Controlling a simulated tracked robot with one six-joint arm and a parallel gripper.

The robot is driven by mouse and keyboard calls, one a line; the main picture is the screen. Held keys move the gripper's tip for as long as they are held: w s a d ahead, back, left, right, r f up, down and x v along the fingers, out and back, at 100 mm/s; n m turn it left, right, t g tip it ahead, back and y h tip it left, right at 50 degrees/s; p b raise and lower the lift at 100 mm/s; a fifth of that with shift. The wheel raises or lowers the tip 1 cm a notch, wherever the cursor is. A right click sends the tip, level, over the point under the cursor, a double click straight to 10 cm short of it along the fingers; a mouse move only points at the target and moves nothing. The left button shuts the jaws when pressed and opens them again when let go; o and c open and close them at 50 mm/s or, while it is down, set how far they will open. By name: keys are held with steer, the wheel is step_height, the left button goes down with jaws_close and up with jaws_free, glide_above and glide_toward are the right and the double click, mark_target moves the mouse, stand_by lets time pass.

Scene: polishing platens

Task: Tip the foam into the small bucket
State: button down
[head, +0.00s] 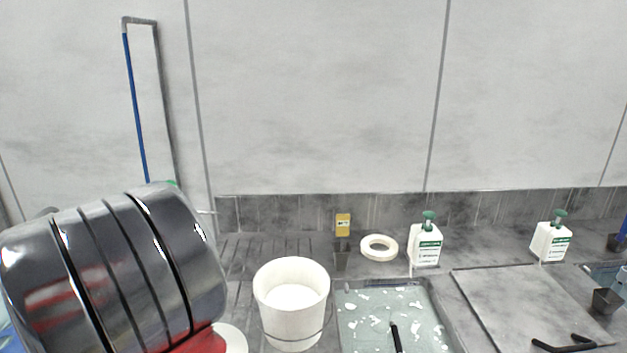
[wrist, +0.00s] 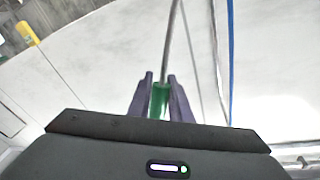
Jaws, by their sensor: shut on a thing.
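My gripper (wrist: 160,97) is shut on the green grip (wrist: 158,100) of a tall tool. In the head view the tool (head: 163,95) stands nearly upright at the left against the wall: a grey rod bent over at the top, with a blue strip (head: 136,110) hanging down beside it. My fingers are hidden there behind my dark arm. A small white bucket (head: 268,310) with a wire handle stands right of my arm; its inside shows white, and I cannot tell whether that is foam. White foam patches (head: 363,318) lie scattered in a shallow grey-green tray (head: 417,312) right of the bucket.
A black handle (head: 397,336) lies in the tray. Behind it are a dark cup (head: 341,260), a yellow-labelled item (head: 343,224) and a white ring (head: 379,248). Two white bottles (head: 426,246) (head: 551,240) stand at the back. A grey slab (head: 525,300) lies right, with a black tool (head: 565,345).

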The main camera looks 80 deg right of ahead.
steer(key=s+d+r+m+g+y, duration=0.1)
steer(key=s+g, duration=0.3)
steer(key=s, duration=0.8)
steer(key=s+d+r+m+g+y, duration=0.2)
steer(key=s+r+g+y, duration=0.2)
steer(key=s, duration=0.7)
steer(key=s+d+r+m+g+y, duration=0.1)
steer(key=s+g, duration=0.4)
steer(key=s, duration=0.7)
steer(key=shift+s+d+r+m+g+y, duration=0.35)
steer(key=shift+d+r+m+g+y, duration=0.05)
steer(key=shift+r+y, duration=0.5)
steer(key=shift+w+f, duration=0.1)
steer(key=shift+w, duration=0.05)
